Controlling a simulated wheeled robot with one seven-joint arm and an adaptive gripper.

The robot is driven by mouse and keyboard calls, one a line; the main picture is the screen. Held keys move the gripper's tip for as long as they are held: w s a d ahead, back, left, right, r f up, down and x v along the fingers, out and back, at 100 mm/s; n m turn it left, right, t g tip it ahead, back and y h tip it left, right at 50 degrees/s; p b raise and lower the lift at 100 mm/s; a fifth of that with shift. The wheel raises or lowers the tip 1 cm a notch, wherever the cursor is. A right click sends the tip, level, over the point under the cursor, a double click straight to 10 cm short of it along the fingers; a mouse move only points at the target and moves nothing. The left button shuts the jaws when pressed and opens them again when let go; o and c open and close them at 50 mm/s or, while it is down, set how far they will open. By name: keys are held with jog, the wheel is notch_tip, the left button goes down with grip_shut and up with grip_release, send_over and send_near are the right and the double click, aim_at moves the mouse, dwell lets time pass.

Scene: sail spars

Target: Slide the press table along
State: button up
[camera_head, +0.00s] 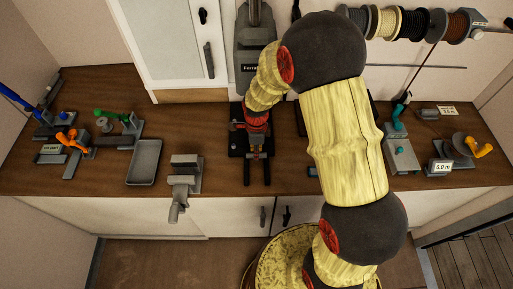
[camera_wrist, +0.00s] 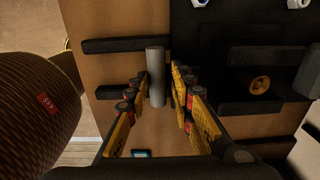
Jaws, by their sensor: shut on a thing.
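The press (camera_head: 256,45) stands at the back middle of the bench, a dark grey body with a label. Its dark table and base (camera_head: 236,143) show below it, partly covered by my gripper (camera_head: 257,150). In the wrist view my gripper (camera_wrist: 158,95) has its yellow-and-black fingers on both sides of a grey upright post (camera_wrist: 155,60) and is shut on it. Beside the post is a black block with a brass ring (camera_wrist: 260,85). How the post joins the press table is hidden.
A grey vise (camera_head: 185,175) sits left of the press at the front edge, with a grey tray (camera_head: 145,162) beyond it. A grey box (camera_head: 402,158) and a display marked 0.0 m (camera_head: 441,167) stand at right. Wire spools (camera_head: 412,22) hang at the back.

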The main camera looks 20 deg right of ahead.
jog(key=shift+s+a+f+p, duration=0.15)
jog(key=shift+s+a, duration=0.35)
jog(key=shift+s, duration=1.3)
jog(key=shift+s+a+f+p, duration=0.15)
jog(key=shift+s+a, duration=0.4)
jog(key=shift+s, duration=1.3)
jog(key=shift+s+a+f+p, duration=0.15)
jog(key=shift+s+a, duration=0.35)
jog(key=shift+s, duration=1.3)
jog(key=o, duration=1.1)
jog(key=shift+w+f, duration=0.1)
jog(key=shift+w, duration=0.1)
jog(key=shift+c, duration=0.2)
jog(key=shift+o, duration=0.5)
jog(key=shift+w+r, duration=0.3)
jog(key=shift+r, duration=0.05)
notch_tip(320, 180, up, 12)
jog(key=shift+f, duration=0.1)
